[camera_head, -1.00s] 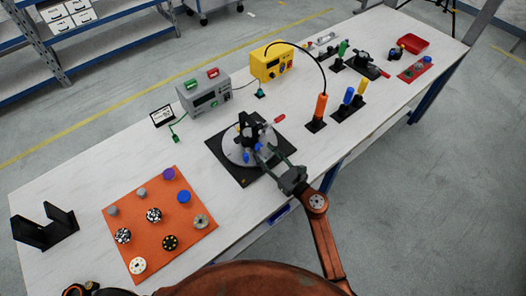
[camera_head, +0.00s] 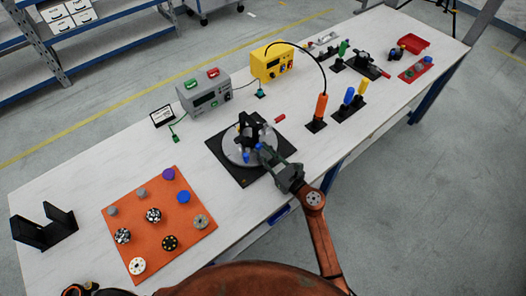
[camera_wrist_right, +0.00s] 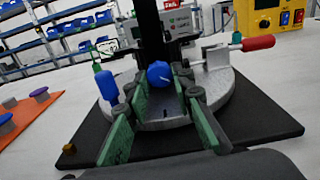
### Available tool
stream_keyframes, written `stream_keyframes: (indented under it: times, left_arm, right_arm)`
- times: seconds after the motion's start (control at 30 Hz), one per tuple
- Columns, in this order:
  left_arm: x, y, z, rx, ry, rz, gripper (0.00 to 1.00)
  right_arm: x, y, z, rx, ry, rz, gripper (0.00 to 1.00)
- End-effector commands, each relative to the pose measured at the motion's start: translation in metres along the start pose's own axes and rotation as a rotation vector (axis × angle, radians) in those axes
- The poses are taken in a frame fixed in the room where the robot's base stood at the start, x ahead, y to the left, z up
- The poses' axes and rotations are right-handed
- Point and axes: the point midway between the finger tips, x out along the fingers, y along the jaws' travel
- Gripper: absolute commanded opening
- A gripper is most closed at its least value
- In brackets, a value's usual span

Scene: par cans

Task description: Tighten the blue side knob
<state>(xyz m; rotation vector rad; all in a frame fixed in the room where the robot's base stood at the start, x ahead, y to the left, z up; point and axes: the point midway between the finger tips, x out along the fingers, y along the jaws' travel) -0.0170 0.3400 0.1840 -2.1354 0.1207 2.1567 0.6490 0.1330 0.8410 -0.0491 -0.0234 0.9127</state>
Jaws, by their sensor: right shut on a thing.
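The fixture is a grey round disc (camera_head: 232,152) on a black square base plate (camera_head: 247,179), with a black upright (camera_wrist_right: 154,35) standing on it. The blue side knob (camera_wrist_right: 158,74) is at the front of the upright and also shows in the head view (camera_head: 259,146). My right gripper (camera_head: 264,151) reaches in from the front right. In the right wrist view its green-padded fingers (camera_wrist_right: 155,90) have their tips on either side of the knob, shut on it. A second blue part (camera_wrist_right: 108,87) stands left of the fingers. My left gripper is out of view.
A red-handled lever (camera_wrist_right: 257,43) sticks out right of the fixture. An orange mat (camera_head: 135,232) with several knobs lies to the left. A grey box (camera_head: 203,93) and a yellow box (camera_head: 272,63) stand behind. Upright screwdrivers, one orange (camera_head: 321,105), stand to the right.

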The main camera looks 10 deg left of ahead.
Motion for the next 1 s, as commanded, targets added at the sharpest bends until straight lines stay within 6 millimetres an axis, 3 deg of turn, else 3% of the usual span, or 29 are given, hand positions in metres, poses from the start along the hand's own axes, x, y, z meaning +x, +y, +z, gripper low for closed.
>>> stream_keyframes:
  times: [0.23, 0.6, 0.9, 0.93, 1.0]
  left_arm:
    - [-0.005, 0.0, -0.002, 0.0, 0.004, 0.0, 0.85]
    - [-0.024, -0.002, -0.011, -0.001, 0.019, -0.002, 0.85]
    - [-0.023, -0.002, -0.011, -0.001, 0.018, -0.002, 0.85]
    - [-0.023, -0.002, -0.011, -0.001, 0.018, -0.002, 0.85]
    - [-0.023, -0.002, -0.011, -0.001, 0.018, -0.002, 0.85]
  right_arm:
    - [0.0, -0.001, 0.002, 0.061, 0.001, 0.0, 0.0]
    - [0.0, -0.001, 0.003, 0.484, -0.001, -0.001, 0.0]
    - [0.0, -0.001, 0.001, 0.498, -0.002, -0.003, 0.0]
    - [0.0, -0.002, 0.001, 0.498, -0.002, -0.003, 0.24]
    - [0.0, -0.001, 0.001, 0.497, -0.002, -0.003, 0.29]
